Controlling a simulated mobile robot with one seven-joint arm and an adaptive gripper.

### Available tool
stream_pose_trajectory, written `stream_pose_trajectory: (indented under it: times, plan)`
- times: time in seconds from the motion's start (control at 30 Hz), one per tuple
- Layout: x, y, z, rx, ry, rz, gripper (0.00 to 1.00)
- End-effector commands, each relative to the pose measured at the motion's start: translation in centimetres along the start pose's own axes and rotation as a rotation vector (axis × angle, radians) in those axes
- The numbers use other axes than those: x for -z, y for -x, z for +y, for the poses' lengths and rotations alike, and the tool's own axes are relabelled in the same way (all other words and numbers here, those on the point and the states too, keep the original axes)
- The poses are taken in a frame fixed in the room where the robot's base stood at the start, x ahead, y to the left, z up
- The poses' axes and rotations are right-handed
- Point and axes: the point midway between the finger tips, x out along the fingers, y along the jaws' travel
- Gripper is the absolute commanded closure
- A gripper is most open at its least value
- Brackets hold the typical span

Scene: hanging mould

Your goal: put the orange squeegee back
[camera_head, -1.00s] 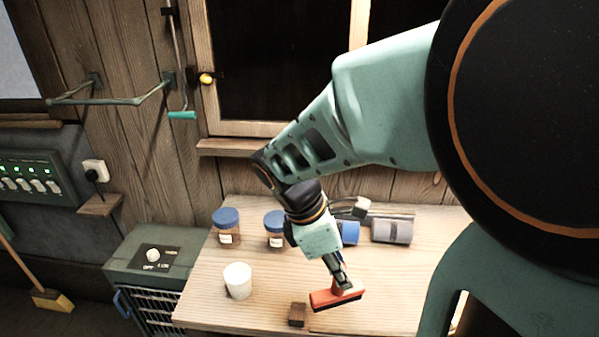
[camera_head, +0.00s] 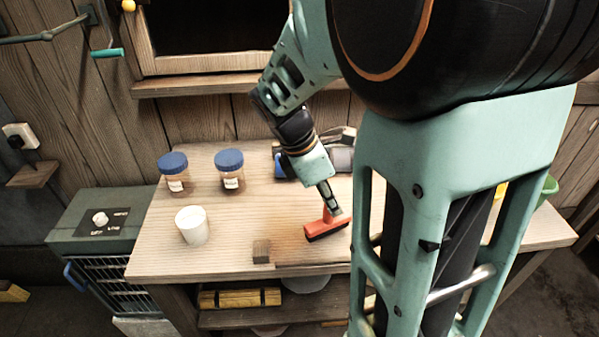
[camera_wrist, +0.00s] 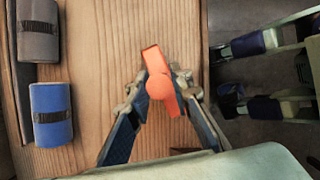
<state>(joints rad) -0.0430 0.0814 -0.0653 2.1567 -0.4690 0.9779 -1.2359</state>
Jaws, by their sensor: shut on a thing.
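The orange squeegee (camera_head: 326,228) has a wide orange head with a dark lower edge. My gripper (camera_head: 331,203) is shut on its upright handle and holds it above the wooden table (camera_head: 215,258), near the front edge. In the wrist view the squeegee (camera_wrist: 152,58) shows from above, with the round handle end (camera_wrist: 160,87) between the fingers of my gripper (camera_wrist: 162,92). I cannot tell whether the squeegee's edge touches the tabletop.
A small brown block (camera_head: 261,251) lies left of the squeegee. A white cup (camera_head: 192,226) and two blue-lidded jars (camera_head: 173,172) (camera_head: 230,171) stand further left. Blue and grey rolls (camera_wrist: 50,115) (camera_wrist: 38,32) lie at the back. My own arm hides the table's right part.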

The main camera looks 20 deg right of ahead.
Motion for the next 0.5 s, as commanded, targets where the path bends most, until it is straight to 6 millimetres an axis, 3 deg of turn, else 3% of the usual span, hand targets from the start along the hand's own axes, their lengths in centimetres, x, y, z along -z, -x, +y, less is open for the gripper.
stream_pose_trajectory:
  times: [0.1,0.5]
  plan:
    - [0.64,-1.54,0.02,-0.001,-0.001,0.0,1.0]
    - [0.69,-1.64,0.0,0.0,-0.001,0.0,1.0]
